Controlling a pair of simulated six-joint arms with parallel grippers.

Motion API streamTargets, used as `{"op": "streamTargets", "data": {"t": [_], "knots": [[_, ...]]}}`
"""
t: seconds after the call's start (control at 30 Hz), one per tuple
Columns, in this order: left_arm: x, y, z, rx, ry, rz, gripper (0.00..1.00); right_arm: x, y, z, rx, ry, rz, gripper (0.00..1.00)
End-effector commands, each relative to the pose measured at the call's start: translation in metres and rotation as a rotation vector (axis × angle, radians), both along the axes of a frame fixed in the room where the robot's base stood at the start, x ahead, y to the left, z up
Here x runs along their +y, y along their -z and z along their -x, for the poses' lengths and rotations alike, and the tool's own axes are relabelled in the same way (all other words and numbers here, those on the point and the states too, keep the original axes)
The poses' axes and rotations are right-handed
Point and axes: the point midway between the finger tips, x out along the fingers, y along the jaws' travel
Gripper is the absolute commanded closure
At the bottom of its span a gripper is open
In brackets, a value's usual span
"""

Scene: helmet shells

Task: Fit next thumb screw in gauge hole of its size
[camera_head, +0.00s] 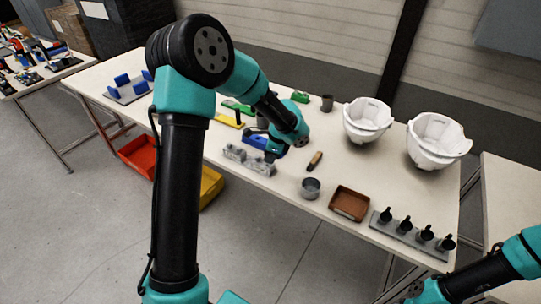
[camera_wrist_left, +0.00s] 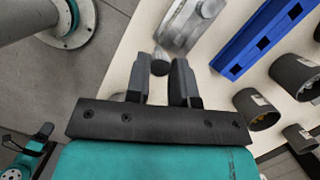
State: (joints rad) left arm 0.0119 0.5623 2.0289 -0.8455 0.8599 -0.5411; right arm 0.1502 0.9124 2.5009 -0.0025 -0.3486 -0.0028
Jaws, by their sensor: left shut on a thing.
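My left gripper (camera_head: 270,156) hangs just over the grey metal blocks (camera_head: 236,152) near the table's front edge. In the left wrist view its fingers (camera_wrist_left: 158,84) are closed in around a small dark round piece, apparently a thumb screw (camera_wrist_left: 160,65); its lower part is hidden. A grey block (camera_wrist_left: 186,28) lies just beyond the fingers. A grey plate (camera_head: 408,236) at the right front carries several black knobbed pieces standing in a row. I cannot tell which part is the gauge, and its holes are not clear. My right gripper's fingers do not show.
A blue slotted rail (camera_wrist_left: 262,38) lies beside the grey block, with several dark cups (camera_wrist_left: 292,74) past it. A brown tray (camera_head: 349,204), a grey cup (camera_head: 310,188) and two white helmet shells (camera_head: 366,118) stand to the right. The front edge is close.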

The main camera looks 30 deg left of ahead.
Motion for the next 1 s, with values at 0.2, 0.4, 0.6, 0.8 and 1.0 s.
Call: {"op": "streamTargets", "data": {"t": [0.2,0.4,0.6,0.8,1.0], "knots": [[0.000,-0.008,-0.001,-0.003,-0.001,0.000,0.98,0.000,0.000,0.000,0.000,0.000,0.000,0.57],[0.000,-0.016,-0.001,-0.002,0.001,-0.001,0.98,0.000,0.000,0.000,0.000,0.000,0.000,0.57],[0.000,-0.024,0.000,-0.001,0.000,0.001,0.98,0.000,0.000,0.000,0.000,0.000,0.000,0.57],[0.000,-0.031,0.000,-0.002,0.000,0.000,0.98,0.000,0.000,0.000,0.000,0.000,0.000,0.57],[0.000,-0.039,0.000,-0.001,0.000,0.000,0.98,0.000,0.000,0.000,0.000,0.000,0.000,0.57]]}}
